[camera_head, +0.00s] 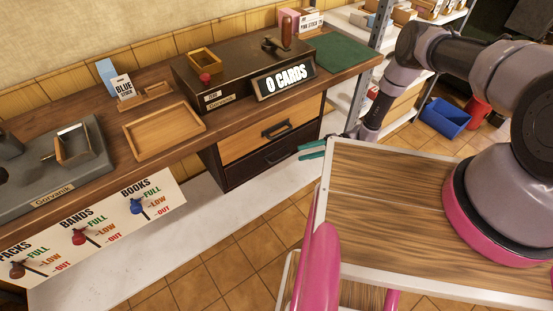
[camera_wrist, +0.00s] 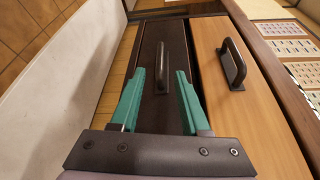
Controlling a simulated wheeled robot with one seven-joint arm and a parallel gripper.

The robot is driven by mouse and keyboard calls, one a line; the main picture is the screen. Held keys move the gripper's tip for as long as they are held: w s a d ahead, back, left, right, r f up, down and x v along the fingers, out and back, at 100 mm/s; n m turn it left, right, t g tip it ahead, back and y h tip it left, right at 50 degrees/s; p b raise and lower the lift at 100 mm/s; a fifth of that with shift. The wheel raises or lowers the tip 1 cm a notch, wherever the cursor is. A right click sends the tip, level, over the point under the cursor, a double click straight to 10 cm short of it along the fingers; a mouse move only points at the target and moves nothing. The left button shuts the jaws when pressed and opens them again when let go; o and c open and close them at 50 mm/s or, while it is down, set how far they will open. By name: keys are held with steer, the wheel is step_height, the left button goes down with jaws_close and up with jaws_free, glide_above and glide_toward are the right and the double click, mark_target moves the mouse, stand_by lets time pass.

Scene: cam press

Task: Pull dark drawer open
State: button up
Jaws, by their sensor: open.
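The dark drawer (camera_head: 250,165) is the lower of two in the desk and looks shut, its front about flush with the light drawer above. In the wrist view its dark front (camera_wrist: 152,35) fills the middle, with a black bar handle (camera_wrist: 163,68). My gripper (camera_head: 312,149) has teal fingers and is open and empty, in front of the drawer's right part. In the wrist view the fingertips (camera_wrist: 161,72) lie either side of the handle in the picture, apparently not touching it. The depth between fingertips and handle is hard to tell.
The light wood drawer (camera_head: 270,130) has its own black handle (camera_wrist: 232,62), close beside my gripper. A shelf rack (camera_head: 350,100) stands right.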

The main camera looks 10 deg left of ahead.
mark_target(282, 157)
steer(key=x, duration=0.9)
jaws_close()
stand_by(1.2)
